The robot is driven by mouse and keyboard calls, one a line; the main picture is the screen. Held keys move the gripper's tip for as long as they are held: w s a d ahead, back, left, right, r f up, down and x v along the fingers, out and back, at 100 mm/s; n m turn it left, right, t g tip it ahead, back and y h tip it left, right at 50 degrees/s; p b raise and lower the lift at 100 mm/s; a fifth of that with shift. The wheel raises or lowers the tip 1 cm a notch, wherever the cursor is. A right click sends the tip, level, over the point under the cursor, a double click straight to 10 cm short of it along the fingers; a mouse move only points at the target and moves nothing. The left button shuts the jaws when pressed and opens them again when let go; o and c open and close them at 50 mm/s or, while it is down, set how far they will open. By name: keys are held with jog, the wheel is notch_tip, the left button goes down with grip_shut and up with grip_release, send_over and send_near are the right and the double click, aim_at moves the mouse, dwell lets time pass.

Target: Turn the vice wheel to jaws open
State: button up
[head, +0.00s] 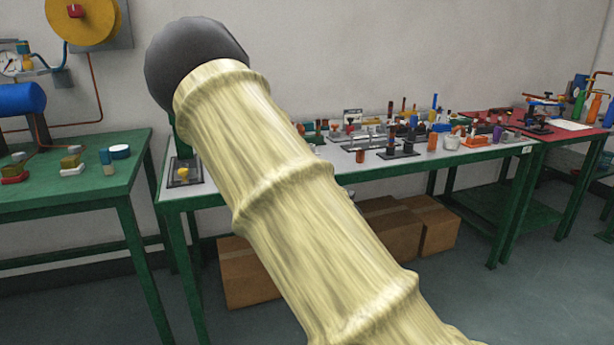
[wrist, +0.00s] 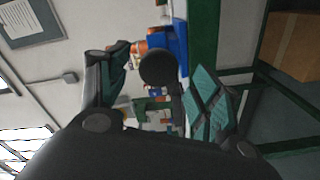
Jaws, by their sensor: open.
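My gripper (wrist: 162,76) is open in the wrist view, its two green-padded fingers wide apart. A dark round knob or disc (wrist: 157,68) shows between the fingers. It looks joined to a dark bar below it. It may be part of the vice wheel, but I cannot tell for sure, nor whether a finger touches it. A blue body with orange parts (wrist: 176,45) lies just beyond it. In the head view my pale-sleeved arm crosses the middle and the gripper does not show. I cannot clearly make out the vice or its jaws there.
A white-topped bench (head: 362,173) with many small fixtures stands behind my arm. A green bench (head: 75,185) with a blue cylinder (head: 22,99) is at left, a red-topped bench (head: 487,121) at right. Cardboard boxes (head: 245,275) lie under the white bench. The floor at front right is clear.

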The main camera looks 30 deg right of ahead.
jog(key=v, duration=0.7)
jog(key=shift+s+a, duration=0.15)
jog(key=shift+s, duration=0.25)
jog(key=s+a+f+m+g, duration=0.2)
jog(key=s+f, duration=0.1)
jog(key=f, duration=0.6)
jog(key=s+a+f+m+g, duration=0.1)
jog(key=s+a+f+g, duration=0.15)
jog(key=f, duration=0.75)
jog(key=s+a+f+m+g, duration=0.2)
jog(key=s+f+g, duration=0.15)
jog(key=f, duration=0.55)
jog(key=s+a+f+m+g+y, duration=0.1)
jog(key=s+a+f+m+g, duration=0.15)
jog(key=s+a+f, duration=0.55)
jog(key=s+a+f+m+g+y, duration=0.1)
jog(key=s+a+f+g, duration=0.2)
jog(key=s+f, duration=0.8)
jog(key=s+a+f+m+g+y, duration=0.1)
jog(key=s+a+f+g, duration=0.1)
jog(key=s+a, duration=0.35)
jog(key=s+a+f+m+g+y, duration=0.1)
jog(key=s+a+g, duration=0.15)
jog(key=s, duration=0.55)
notch_tip(320, 180, up, 22)
jog(key=p, duration=2.2)
jog(key=shift+a+p, duration=0.2)
jog(key=shift+p, duration=0.15)
jog(key=shift+w+r, duration=0.1)
